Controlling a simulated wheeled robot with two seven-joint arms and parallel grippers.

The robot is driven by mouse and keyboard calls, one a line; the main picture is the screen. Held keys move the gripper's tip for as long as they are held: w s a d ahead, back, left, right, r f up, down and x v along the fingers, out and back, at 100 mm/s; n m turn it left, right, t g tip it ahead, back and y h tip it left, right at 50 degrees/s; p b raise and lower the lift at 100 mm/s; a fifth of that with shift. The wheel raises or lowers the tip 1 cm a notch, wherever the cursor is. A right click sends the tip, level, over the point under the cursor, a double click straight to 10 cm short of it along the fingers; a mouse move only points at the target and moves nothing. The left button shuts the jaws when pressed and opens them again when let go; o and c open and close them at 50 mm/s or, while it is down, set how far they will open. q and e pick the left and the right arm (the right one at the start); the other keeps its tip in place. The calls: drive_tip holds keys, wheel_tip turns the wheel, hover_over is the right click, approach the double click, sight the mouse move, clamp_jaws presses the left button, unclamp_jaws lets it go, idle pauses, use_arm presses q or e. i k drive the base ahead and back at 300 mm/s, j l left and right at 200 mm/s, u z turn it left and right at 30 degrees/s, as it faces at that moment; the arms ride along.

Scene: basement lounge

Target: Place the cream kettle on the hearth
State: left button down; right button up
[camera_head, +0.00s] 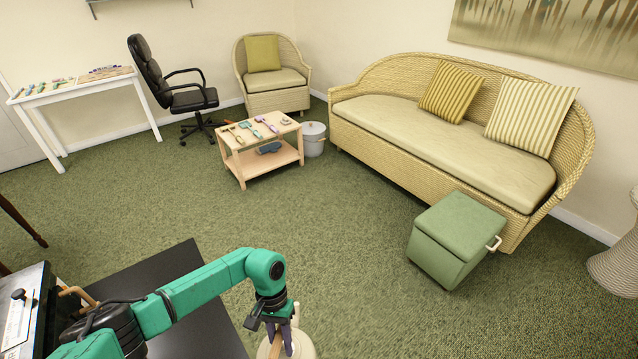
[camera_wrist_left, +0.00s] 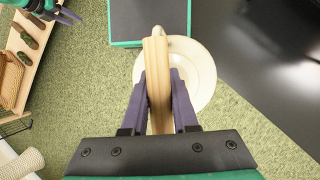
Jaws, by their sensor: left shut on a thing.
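The cream kettle (camera_head: 302,346) is at the bottom edge of the head view, partly cut off. My left gripper (camera_head: 279,325) is shut on its wooden handle. In the left wrist view the handle lies between the purple fingers, with the round cream body (camera_wrist_left: 199,75) below it. A flat black slab (camera_head: 205,325), perhaps the hearth, lies left of the kettle in the head view; a shiny black surface also fills the right of the wrist view (camera_wrist_left: 275,60). The kettle appears beside it, over carpet. My right gripper (camera_wrist_left: 68,15) shows small at the wrist view's upper left; its opening is unclear.
A black box (camera_head: 22,308) with a pale front stands left of the slab. A green storage stool (camera_head: 455,235), wicker sofa (camera_head: 440,135) and low wooden table (camera_head: 246,165) stand farther back. Open green carpet (camera_head: 340,215) lies between. A green-edged dark panel (camera_wrist_left: 150,20) tops the wrist view.

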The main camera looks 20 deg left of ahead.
sight(167, 272)
drive_tip(key=i+u, duration=0.25)
drive_tip(key=u, duration=0.15)
drive_tip(key=i+u, duration=0.55)
drive_tip(key=u, duration=0.2)
drive_tip(key=i+u, duration=0.2)
drive_tip(key=i, duration=0.3)
drive_tip(key=i+u, duration=0.2)
drive_tip(key=i, duration=0.3)
drive_tip(key=i+l+u, duration=0.2)
drive_tip(key=i, duration=0.25)
drive_tip(key=i+l+u, duration=0.2)
drive_tip(key=i, duration=0.3)
drive_tip(key=i+l+u, duration=0.65)
drive_tip(key=l, duration=0.15)
drive_tip(key=i+l+u, duration=0.3)
drive_tip(key=l, duration=0.2)
drive_tip(key=k, duration=0.05)
